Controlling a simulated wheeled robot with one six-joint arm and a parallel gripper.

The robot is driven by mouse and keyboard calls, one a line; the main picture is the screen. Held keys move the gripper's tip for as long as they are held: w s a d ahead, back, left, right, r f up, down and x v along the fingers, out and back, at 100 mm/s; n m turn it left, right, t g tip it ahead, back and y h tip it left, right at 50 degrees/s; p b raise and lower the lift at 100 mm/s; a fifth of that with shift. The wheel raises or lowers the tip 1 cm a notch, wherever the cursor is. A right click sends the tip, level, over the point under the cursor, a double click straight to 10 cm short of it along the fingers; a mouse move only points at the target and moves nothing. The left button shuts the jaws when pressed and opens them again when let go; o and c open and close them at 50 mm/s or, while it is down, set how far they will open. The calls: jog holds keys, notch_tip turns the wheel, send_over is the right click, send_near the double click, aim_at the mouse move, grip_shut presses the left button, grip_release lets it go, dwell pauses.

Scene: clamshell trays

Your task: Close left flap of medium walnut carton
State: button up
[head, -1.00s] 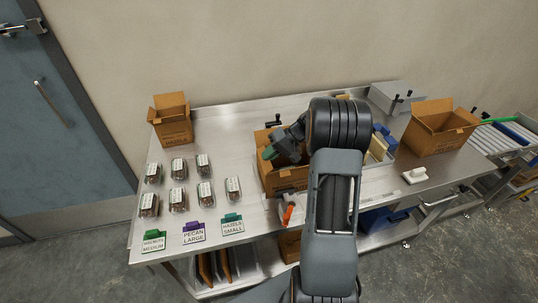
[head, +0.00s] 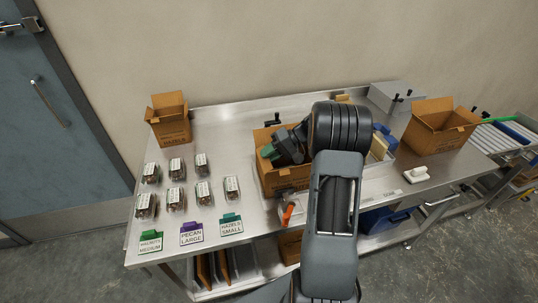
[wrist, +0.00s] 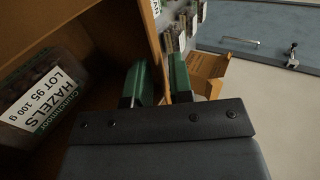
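The middle brown carton (head: 285,180) stands open on the steel table, partly hidden by my arm. No product name can be read on it in the head view. My gripper (head: 270,151) is at its left side, with the green fingertips by the upright left panel. In the wrist view my gripper (wrist: 161,84) has its two green fingers apart. A brown carton panel (wrist: 130,25) runs down between them, one finger on each side. I cannot tell whether both fingers touch it. A clamshell labelled Hazels (wrist: 45,100) lies inside the carton.
Several filled clamshells (head: 176,199) stand left of the carton, behind the Walnuts Medium (head: 151,242), Pecan Large (head: 191,233) and Hazels Small (head: 231,225) signs. A small open carton (head: 170,122) is at back left, a larger one (head: 437,130) at right.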

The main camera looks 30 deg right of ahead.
jog(key=shift+o, duration=0.5)
jog(key=b+v, duration=0.1)
jog(key=v, duration=1.2)
jog(key=shift+s+d+r, duration=0.15)
jog(key=shift+d+r, duration=0.1)
jog(key=shift+d, duration=0.05)
jog(key=shift+c, duration=0.4)
